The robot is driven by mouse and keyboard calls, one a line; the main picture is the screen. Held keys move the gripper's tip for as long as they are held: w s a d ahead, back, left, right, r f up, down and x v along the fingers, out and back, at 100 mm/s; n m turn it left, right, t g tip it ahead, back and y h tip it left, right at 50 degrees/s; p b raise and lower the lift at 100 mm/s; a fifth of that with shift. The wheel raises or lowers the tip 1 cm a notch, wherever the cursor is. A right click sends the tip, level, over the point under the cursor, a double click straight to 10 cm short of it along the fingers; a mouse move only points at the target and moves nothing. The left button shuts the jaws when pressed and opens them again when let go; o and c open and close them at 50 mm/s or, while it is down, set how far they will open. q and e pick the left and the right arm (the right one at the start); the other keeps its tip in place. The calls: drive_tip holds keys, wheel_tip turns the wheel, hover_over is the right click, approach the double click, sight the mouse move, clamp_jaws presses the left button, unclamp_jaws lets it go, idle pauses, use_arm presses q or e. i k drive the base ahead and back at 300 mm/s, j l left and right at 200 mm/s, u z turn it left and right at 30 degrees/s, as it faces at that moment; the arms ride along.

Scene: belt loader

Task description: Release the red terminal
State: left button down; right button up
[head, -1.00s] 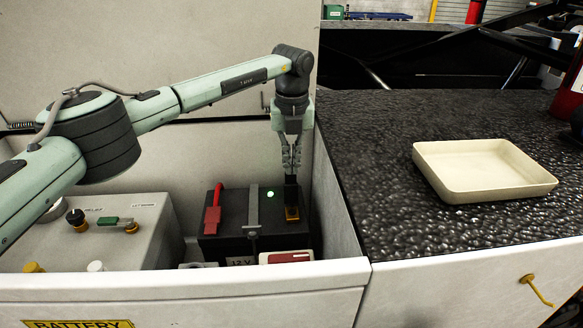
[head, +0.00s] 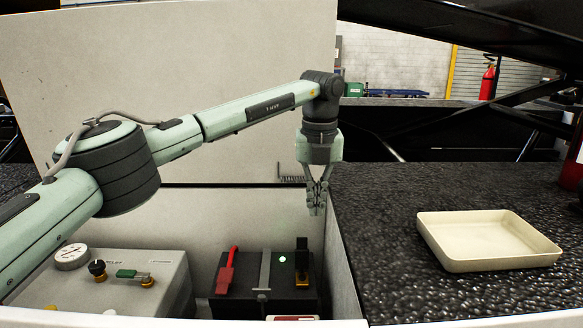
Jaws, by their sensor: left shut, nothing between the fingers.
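The red terminal (head: 225,275) is a red lever-like piece on the left of the top of the black battery (head: 245,302). A black terminal (head: 302,257) with a yellow base stands upright on the battery's right side. A grey strap (head: 265,275) runs across the battery between them, and a small green light (head: 282,258) glows beside it. My left gripper (head: 317,208) points down, shut and empty, above and slightly right of the black terminal, clear of it. My right gripper is not in view.
A grey box with a gauge (head: 73,256) and a green-handled valve (head: 130,274) stands left of the battery. The bay's light walls surround both. A cream tray (head: 440,262) lies on the dark textured top at right.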

sight(224, 281)
drive_tip(key=k+l, duration=0.25)
drive_tip(key=k, duration=0.15)
drive_tip(key=k+l, duration=0.25)
drive_tip(key=k, duration=0.15)
drive_tip(key=k+l, duration=0.25)
drive_tip(key=k, duration=0.15)
